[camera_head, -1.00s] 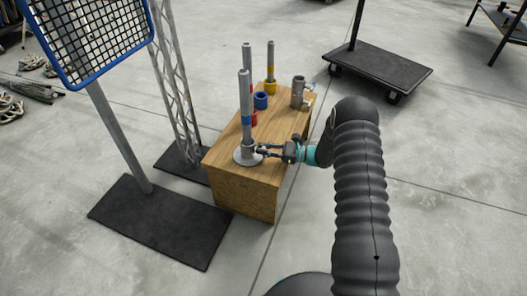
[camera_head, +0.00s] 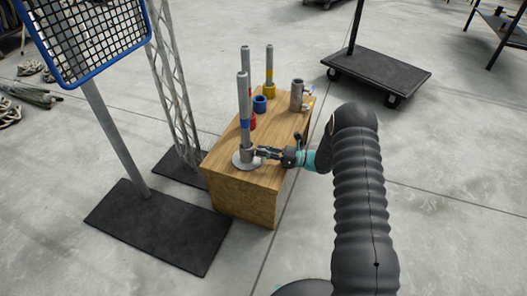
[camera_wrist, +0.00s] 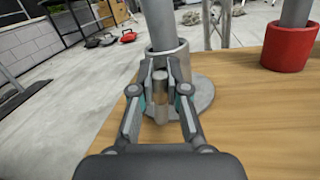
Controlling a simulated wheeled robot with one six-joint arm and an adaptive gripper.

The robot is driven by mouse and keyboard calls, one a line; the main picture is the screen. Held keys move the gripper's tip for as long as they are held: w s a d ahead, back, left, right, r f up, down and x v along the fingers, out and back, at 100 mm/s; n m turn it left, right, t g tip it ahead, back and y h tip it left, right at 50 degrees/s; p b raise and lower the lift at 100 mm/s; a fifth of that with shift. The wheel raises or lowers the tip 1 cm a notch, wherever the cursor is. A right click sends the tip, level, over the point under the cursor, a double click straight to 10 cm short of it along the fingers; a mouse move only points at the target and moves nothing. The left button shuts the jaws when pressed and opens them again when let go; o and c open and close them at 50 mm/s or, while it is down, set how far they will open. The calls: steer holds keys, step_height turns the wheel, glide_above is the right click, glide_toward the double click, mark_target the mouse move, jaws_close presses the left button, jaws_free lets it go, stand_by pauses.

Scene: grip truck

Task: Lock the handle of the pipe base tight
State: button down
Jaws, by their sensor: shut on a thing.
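The grey pipe base (camera_head: 239,161) has a round flange and stands at the near left of the wooden box. A grey pipe with a blue band (camera_head: 243,95) stands upright in its collar. In the wrist view the flange (camera_wrist: 203,95) and collar (camera_wrist: 183,60) lie just beyond my fingers. A small metal handle (camera_wrist: 160,98) at the collar's near side sits between the fingers. My gripper (camera_head: 261,152) reaches in from the right at the base. In the wrist view my gripper (camera_wrist: 161,76) is closed on the handle. The fingers partly hide the handle.
The wooden box (camera_head: 243,200) also carries a red base (camera_wrist: 288,48), a blue ring (camera_head: 260,104), a yellow base (camera_head: 269,90) and a grey pipe fitting (camera_head: 297,95). A framed mesh stand (camera_head: 158,226) is at left. A black cart (camera_head: 378,72) stands behind.

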steer(key=shift+s+f, duration=0.1)
steer(key=shift+f, duration=0.2)
steer(key=c, duration=1.2)
jaws_free()
steer(key=shift+o, duration=0.2)
steer(key=shift+r, duration=0.1)
steer(key=v, duration=1.2)
